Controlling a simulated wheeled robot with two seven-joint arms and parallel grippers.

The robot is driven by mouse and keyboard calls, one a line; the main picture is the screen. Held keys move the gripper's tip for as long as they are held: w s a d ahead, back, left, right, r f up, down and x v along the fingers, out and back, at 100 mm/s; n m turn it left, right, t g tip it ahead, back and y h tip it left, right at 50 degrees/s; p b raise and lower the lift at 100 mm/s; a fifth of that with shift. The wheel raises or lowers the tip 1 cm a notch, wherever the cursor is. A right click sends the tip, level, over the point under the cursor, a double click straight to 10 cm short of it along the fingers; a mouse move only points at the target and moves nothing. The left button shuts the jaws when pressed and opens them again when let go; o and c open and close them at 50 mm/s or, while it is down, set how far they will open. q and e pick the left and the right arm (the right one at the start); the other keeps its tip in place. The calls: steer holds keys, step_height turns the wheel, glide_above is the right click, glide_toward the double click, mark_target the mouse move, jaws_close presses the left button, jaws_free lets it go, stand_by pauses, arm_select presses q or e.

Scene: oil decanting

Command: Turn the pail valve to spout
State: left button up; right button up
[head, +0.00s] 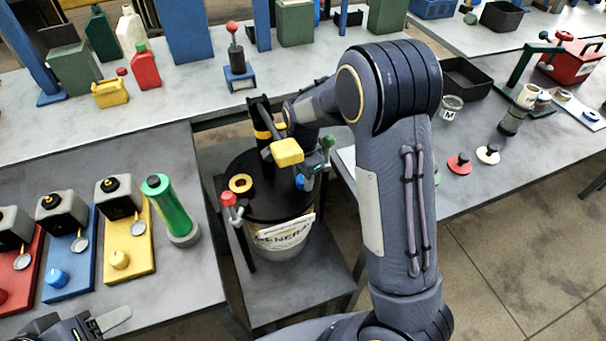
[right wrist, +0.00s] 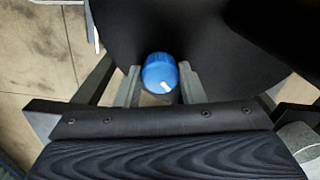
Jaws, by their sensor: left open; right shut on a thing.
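The pail (head: 283,240) has a black lid and a white label and stands on a low stand between the benches. The blue valve knob (head: 301,183) is at the right side of the lid, partly hidden by my right gripper. In the right wrist view the blue knob (right wrist: 160,70) sits between the two fingers, with a white mark near its lower right edge. My right gripper (right wrist: 160,82) is shut on it from the side. My left gripper (head: 106,325) is open and empty at the bottom left, partly cut off by the frame edge.
A red-topped lever (head: 230,200) and a yellow ring (head: 241,184) are on the pail's left side. A green cylinder (head: 168,205) and coloured trays (head: 141,262) fill the left bench. My right arm covers part of the right bench (head: 480,190).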

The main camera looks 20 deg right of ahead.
steer(key=shift+m, duration=0.3)
steer(key=o, duration=1)
